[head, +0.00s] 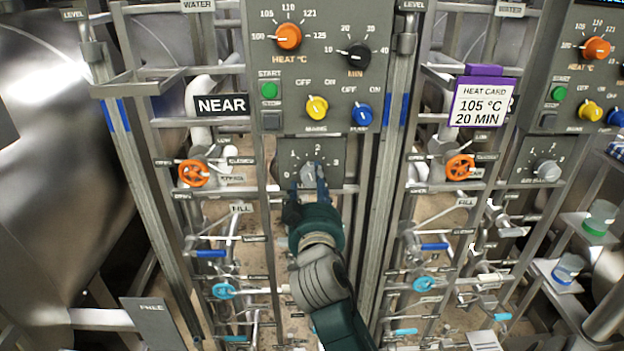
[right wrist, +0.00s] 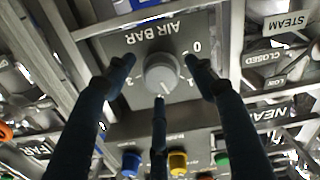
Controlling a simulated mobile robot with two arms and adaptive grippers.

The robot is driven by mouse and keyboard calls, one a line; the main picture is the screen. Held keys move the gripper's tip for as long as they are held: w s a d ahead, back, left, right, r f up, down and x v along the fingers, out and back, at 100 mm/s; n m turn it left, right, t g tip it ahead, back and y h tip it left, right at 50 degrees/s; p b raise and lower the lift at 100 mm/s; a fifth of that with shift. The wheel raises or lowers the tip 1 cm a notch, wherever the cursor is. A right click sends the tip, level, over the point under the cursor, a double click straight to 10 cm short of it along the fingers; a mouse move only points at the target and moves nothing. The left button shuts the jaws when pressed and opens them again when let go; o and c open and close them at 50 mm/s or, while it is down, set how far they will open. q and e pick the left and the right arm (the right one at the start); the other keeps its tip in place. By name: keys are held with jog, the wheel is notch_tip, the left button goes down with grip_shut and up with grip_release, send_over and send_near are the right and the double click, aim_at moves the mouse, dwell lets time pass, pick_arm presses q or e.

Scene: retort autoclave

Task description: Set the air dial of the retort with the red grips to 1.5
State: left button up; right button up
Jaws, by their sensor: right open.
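The air dial (head: 307,174) is a grey knob on a dark plate marked 0 to 3, under the NEAR control panel. In the right wrist view the knob (right wrist: 161,74) appears upside down below the words AIR BAR. Its white mark points between 1 and 3; the exact reading is unclear, as a finger hides part of the scale. My right gripper (head: 307,190) is open at the dial, with its fingers (right wrist: 160,82) spread around the knob; I see no clear contact. Blue bands show on this frame's posts; I make out no red grips. My left gripper is not in view.
A second panel with its own grey air dial (head: 546,169) stands at the right. The NEAR sign (head: 221,105), orange handwheels (head: 193,173) (head: 460,167), posts and pipes flank the dial plate. A purple-topped heat card (head: 483,103) reads 105 °C, 20 MIN.

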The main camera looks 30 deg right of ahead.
jog(key=v, duration=0.9)
